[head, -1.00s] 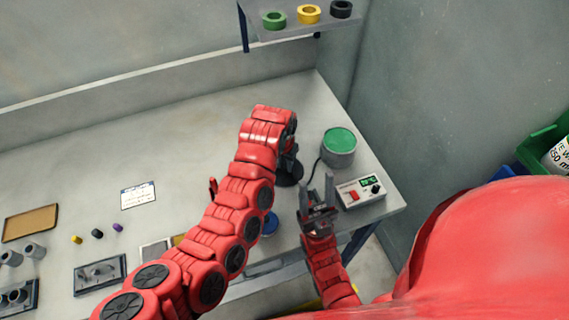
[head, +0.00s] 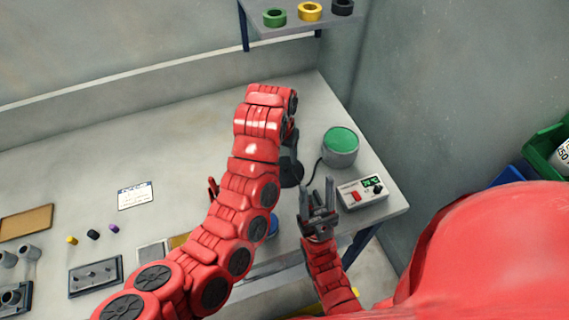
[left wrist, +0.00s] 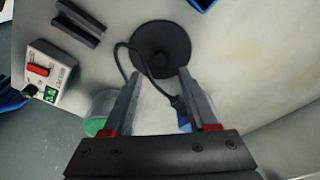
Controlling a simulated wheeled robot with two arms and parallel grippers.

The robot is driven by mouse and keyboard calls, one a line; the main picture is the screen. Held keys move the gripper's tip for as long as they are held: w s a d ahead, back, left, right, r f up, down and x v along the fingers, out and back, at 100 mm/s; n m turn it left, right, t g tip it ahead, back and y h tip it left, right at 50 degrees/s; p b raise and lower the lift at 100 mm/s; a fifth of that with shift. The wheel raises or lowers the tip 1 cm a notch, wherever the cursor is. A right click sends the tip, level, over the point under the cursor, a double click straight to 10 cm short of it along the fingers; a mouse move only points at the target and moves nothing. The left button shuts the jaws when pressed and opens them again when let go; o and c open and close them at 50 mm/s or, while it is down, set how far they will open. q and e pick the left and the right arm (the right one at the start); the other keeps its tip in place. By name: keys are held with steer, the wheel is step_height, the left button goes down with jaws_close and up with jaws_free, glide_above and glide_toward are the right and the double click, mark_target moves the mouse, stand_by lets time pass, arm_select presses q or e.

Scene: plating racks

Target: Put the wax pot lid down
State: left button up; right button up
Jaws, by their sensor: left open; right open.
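The wax pot lid is a dark round disc with a small knob. It lies flat on the bench in the left wrist view (left wrist: 160,45), and partly shows below my left gripper in the head view (head: 291,174). My left gripper (left wrist: 160,73) is open and empty above the lid, apart from it as far as I can tell; in the head view (head: 290,150) my wrist hides much of it. The wax pot (head: 340,148), grey with a green top, stands uncovered right of the lid. My right gripper (head: 318,190) is open and empty, left of the control box.
The control box (head: 362,192) with a red switch stands near the bench's right edge. A dark cord (left wrist: 135,55) runs beside the lid. A blue round item (head: 272,224) is partly behind my left arm. A shelf (head: 290,25) holds rings at the back. The bench behind my left arm is clear.

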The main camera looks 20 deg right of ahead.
arm_select(q)
steer(key=shift+s+a+r+p, duration=0.1)
steer(key=shift+r+p, duration=0.15)
steer(key=shift+r, duration=0.7)
steer(key=shift+s+a+r+p, duration=0.15)
steer(key=shift+r+p, duration=0.15)
steer(key=shift+r, duration=0.65)
steer(key=shift+s+a+r+p, duration=0.1)
steer(key=shift+r+p, duration=0.15)
steer(key=shift+r, duration=0.7)
